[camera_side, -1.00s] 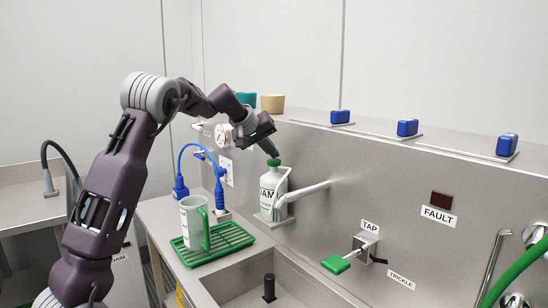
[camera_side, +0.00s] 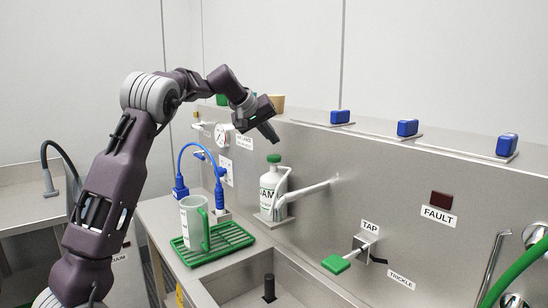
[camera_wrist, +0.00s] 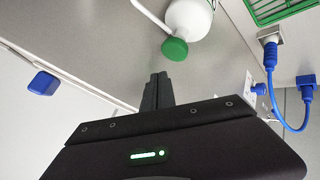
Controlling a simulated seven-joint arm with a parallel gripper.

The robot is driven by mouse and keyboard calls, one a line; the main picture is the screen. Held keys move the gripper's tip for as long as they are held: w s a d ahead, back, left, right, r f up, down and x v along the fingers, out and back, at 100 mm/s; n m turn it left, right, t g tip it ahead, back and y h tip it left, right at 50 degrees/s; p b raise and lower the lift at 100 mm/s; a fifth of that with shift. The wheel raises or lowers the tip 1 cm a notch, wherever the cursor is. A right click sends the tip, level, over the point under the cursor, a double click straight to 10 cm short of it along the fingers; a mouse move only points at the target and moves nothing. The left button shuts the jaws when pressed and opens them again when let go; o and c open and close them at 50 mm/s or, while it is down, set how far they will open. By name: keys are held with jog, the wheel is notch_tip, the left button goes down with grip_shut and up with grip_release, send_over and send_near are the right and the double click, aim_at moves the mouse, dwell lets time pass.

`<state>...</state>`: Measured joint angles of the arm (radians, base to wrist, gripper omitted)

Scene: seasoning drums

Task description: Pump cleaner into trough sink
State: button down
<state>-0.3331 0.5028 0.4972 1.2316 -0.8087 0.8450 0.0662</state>
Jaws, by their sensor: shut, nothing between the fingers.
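A white bottle (camera_side: 267,196) with a green cap (camera_side: 273,158) and a label partly reading "AM" stands on a small ledge at the back wall, partly behind a metal spout (camera_side: 305,190). In the wrist view the bottle (camera_wrist: 190,18) and its green cap (camera_wrist: 174,49) are at the top. My gripper (camera_side: 274,140) is shut and empty, above the cap and apart from it; its fingers also show in the wrist view (camera_wrist: 157,88). The trough sink (camera_side: 245,282) is at the front, with a dark upright plug (camera_side: 269,288) in it.
A white jug with a green handle (camera_side: 192,222) stands on a green rack (camera_side: 232,238) left of the sink. A green tap lever (camera_side: 336,264) sticks out at right. A blue cable (camera_side: 182,160) hangs behind the jug. Several blue blocks (camera_side: 407,128) sit on the upper ledge.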

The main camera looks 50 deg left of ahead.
aim_at(272, 157)
jog(key=shift+r, duration=1.55)
dwell(1.3)
notch_tip(272, 157, up, 4)
jog(key=shift+f, duration=0.1)
jog(key=shift+f, duration=4.4)
jog(key=shift+f, duration=0.4)
